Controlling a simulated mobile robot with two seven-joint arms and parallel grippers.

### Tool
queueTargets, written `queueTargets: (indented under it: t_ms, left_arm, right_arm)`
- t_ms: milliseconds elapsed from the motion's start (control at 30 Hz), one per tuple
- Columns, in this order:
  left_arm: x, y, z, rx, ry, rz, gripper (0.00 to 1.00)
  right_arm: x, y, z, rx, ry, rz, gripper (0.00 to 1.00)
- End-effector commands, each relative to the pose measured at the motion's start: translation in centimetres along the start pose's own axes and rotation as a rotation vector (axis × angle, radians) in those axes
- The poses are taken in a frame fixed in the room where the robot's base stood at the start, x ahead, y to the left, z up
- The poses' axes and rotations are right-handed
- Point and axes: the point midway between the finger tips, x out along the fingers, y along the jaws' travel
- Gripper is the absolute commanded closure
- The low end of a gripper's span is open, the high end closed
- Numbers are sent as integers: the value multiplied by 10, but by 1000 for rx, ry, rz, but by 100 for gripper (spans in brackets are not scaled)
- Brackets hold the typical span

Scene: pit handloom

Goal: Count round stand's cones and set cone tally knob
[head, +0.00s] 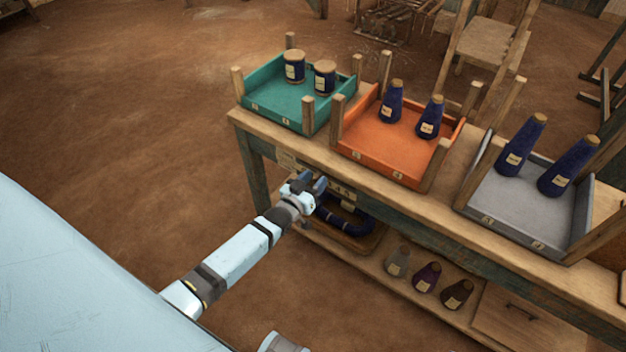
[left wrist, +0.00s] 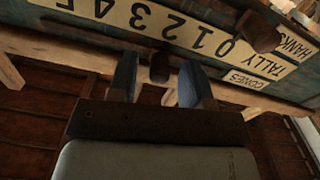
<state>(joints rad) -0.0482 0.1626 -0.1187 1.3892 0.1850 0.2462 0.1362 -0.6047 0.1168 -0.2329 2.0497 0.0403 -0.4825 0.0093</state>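The tally board (left wrist: 203,40) shows upside down in the left wrist view, with TALLY, digits and the labels CONES (left wrist: 250,80) and HANKS (left wrist: 297,42). A dark knob (left wrist: 160,68) on the CONES side shows between my left gripper's blue fingers (left wrist: 160,82), with gaps on both sides. I cannot tell exactly which digit it marks. A second knob (left wrist: 258,30) is near the 0, on the HANKS side. In the head view my left gripper (head: 311,184) is open at the bench front. No round stand can be made out. My right gripper is not in view.
On the bench stand a teal tray (head: 268,112) with two spools, an orange tray (head: 375,158) with two blue cones, and a grey tray (head: 490,222) with two tall ones. The shelf below holds a blue coil (head: 345,224) and three small cones (head: 427,277). The floor at left is clear.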

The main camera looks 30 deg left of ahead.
Motion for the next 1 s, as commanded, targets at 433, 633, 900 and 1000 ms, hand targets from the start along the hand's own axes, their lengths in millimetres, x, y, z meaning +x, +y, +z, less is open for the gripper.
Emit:
queueTargets:
  t_ms: [433,633,900,1000]
  left_arm:
    - [-36,0,0,0,-3,0,55]
    - [-83,0,0,0,-3,-1,55]
    - [-128,0,0,0,-2,0,55]
    - [-136,0,0,0,-1,0,55]
  right_arm:
    - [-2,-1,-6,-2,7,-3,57]
    - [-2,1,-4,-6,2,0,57]
    - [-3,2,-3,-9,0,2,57]
    - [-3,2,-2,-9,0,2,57]
